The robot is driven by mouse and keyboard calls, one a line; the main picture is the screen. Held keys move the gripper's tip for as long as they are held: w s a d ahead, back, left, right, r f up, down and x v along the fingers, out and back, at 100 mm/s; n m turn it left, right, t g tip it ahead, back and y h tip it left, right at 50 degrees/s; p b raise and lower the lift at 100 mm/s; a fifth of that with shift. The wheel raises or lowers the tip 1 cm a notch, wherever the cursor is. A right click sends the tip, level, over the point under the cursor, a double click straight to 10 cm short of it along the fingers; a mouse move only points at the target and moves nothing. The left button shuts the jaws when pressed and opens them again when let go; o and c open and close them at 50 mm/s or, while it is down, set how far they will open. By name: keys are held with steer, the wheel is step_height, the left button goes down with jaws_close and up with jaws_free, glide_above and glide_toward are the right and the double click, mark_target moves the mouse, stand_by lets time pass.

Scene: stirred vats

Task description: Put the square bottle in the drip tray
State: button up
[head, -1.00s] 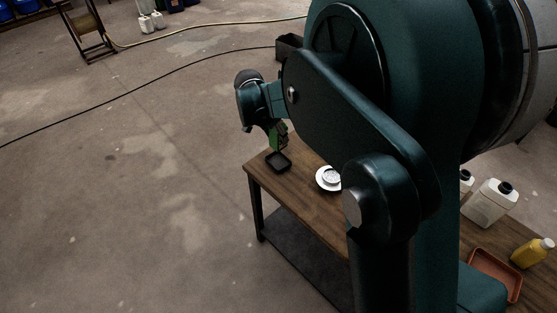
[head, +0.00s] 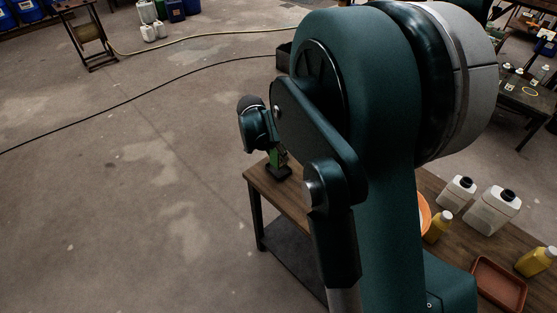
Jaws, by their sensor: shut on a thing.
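My gripper (head: 279,148) is small and partly hidden behind my own arm, at the far left corner of the wooden table.
The wooden table (head: 293,195) runs to the lower right, mostly behind my arm. On its right part stand two white jugs (head: 493,211), yellow bottles (head: 534,262), an orange round thing (head: 424,213) and a reddish tray (head: 499,284). Open floor lies to the left.

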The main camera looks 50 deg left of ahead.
mark_target(278, 159)
steer(key=shift+f+b, duration=0.3)
steer(key=shift+f, duration=1.6)
steer(key=shift+f, duration=0.2)
steer(key=o, duration=1.1)
steer(key=shift+r, duration=0.1)
steer(key=shift+r, duration=0.1)
steer(key=p+v, duration=0.1)
steer(key=v, duration=1.1)
steer(key=shift+p, duration=0.4)
